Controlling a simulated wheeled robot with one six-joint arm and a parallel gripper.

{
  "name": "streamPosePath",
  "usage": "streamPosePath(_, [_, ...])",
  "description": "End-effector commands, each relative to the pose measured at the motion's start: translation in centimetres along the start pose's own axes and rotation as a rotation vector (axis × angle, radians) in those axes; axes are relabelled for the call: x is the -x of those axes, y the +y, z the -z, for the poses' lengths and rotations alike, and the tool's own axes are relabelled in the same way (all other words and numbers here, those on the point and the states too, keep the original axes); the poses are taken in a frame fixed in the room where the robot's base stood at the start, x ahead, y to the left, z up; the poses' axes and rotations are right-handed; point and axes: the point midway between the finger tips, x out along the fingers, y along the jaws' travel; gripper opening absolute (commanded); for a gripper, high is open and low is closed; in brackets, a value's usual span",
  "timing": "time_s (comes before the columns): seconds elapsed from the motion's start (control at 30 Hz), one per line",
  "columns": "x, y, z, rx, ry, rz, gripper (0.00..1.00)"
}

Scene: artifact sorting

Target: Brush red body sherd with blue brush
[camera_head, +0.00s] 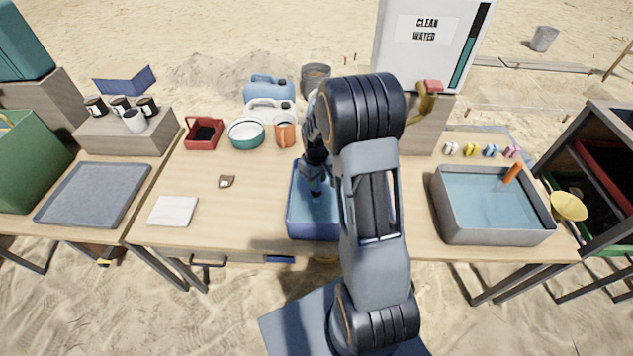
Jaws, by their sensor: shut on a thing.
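My gripper (315,188) points down into a blue tub (305,232) at the middle of the table. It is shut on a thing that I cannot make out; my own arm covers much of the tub. A small dark brown piece with a pale patch (227,181) lies on the table left of the tub, apart from my gripper. I cannot tell whether it is the red body sherd. I cannot pick out the blue brush for sure. A small blue item (492,150) stands in a row at the back right, too small to identify.
A white cloth or pad (173,211) lies at the left front. A red basket (204,132), a teal-and-white bowl (246,133) and an orange mug (285,133) stand behind. A grey water basin (495,235) is at right.

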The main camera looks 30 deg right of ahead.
Motion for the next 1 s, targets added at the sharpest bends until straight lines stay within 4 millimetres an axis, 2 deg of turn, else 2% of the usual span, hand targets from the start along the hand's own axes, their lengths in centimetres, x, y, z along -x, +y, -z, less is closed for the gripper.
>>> streamPosePath(0.57, [0.1, -1.7, -1.8, 0.000, 0.000, 0.000, 0.07])
streamPosePath(1.0, [-0.1, -0.3, -0.3, -0.001, 0.000, 0.000, 0.07])
